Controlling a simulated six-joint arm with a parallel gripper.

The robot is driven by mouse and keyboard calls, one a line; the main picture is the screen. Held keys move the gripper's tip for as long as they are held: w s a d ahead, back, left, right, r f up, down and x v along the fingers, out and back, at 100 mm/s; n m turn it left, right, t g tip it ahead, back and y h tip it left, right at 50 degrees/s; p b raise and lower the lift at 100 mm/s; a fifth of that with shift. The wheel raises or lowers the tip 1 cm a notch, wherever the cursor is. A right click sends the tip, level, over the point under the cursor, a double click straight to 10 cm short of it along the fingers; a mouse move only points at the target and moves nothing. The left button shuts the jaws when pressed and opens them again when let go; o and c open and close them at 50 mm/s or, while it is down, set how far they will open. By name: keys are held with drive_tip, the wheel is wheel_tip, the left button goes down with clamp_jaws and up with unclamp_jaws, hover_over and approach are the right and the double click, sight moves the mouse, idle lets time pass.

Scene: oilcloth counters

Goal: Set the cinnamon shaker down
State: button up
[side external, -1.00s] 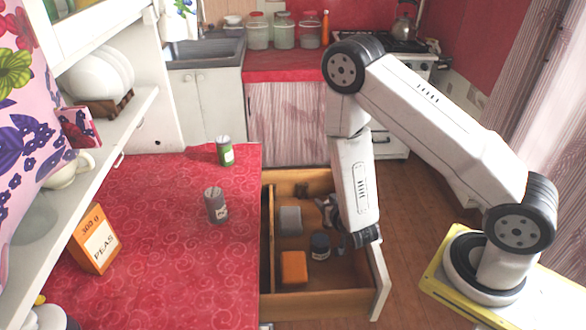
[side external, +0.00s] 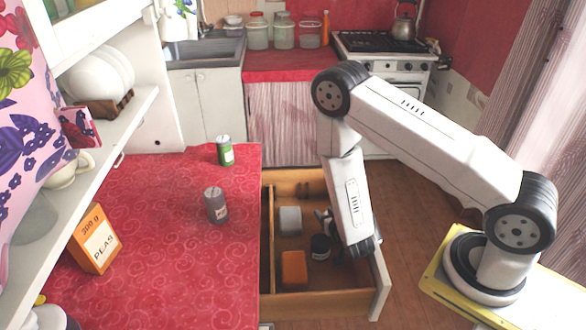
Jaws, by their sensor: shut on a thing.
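A small dark jar (side external: 320,247) is in the open wooden drawer (side external: 300,306); I take it for the cinnamon shaker, though its label cannot be read. My gripper (side external: 326,236) is low inside the drawer, pointing left, with its fingers at this jar. It is shut on the jar; the fingers are partly hidden behind my wrist. The jar looks upright and at or close to the drawer floor; whether it touches cannot be told.
In the drawer, a grey box (side external: 291,220) and an orange box (side external: 294,268) lie near the jar. A grey shaker (side external: 216,205), a green can (side external: 225,151) and a peas box (side external: 95,240) stand on the red counter (side external: 160,280).

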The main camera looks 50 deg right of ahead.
drive_tip(key=shift+s+f, duration=0.15)
drive_tip(key=shift+f, duration=0.55)
drive_tip(key=o, duration=1)
drive_tip(key=shift+r, duration=0.45)
drive_tip(key=shift+s+a+r, duration=0.1)
drive_tip(key=shift+a+r, duration=0.05)
drive_tip(key=shift+r, duration=0.1)
drive_tip(key=v, duration=0.7)
drive_tip(key=shift+r, duration=0.15)
